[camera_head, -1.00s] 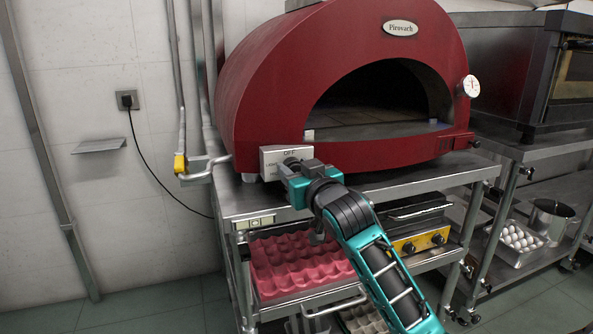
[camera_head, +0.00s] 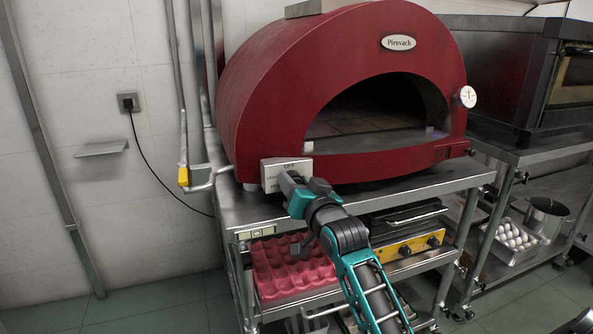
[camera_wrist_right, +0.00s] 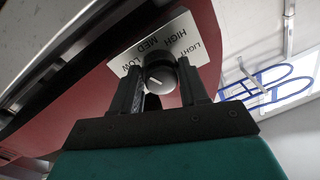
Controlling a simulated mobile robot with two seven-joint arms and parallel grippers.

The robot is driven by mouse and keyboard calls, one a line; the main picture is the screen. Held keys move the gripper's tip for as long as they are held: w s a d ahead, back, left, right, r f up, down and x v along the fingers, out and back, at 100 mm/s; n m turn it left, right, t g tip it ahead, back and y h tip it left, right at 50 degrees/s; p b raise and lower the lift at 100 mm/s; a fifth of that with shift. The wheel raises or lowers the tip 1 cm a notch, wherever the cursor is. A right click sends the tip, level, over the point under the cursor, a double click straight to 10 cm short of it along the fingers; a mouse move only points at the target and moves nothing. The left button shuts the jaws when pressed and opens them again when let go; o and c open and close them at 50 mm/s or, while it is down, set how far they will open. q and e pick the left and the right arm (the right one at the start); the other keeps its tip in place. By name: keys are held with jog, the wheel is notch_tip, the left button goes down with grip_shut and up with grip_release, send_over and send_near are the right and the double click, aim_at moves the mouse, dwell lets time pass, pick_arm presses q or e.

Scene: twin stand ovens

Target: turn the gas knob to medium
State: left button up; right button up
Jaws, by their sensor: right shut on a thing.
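The gas knob (camera_wrist_right: 160,72) is a round dark knob with a short white mark on its face. It sits on a pale control plate (camera_wrist_right: 181,38) lettered LIGHT, HIGH, MED and LOW in the right wrist view. In the head view the plate (camera_head: 271,176) is at the oven's lower left front, with OFF at its top. My right gripper (camera_wrist_right: 159,68) is shut on the knob, one finger on each side. In the head view the gripper (camera_head: 290,182) covers most of the knob. I cannot tell exactly which label the mark points at. My left gripper is out of view.
The red oven (camera_head: 262,105) stands on a steel stand (camera_head: 420,183). Below are a pink egg tray (camera_head: 290,270) and a grill with a yellow front (camera_head: 405,248). A yellow-handled pipe valve (camera_head: 183,177) is at the left. A second oven (camera_head: 500,70) stands at the right.

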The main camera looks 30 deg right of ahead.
jog(key=m+p, duration=0.3)
jog(key=shift+r, duration=0.15)
jog(key=shift+m, duration=0.3)
jog(key=shift+f+m+p, duration=0.2)
jog(key=shift+m+p, duration=0.5)
jog(key=shift+p, duration=0.05)
jog(key=o, duration=1.1)
jog(key=shift+c, duration=0.2)
jog(key=s+a, duration=0.2)
jog(key=s, duration=1)
jog(key=shift+s+a+f+p, duration=0.25)
jog(key=shift+s+f+p, duration=0.1)
jog(key=shift+p, duration=0.1)
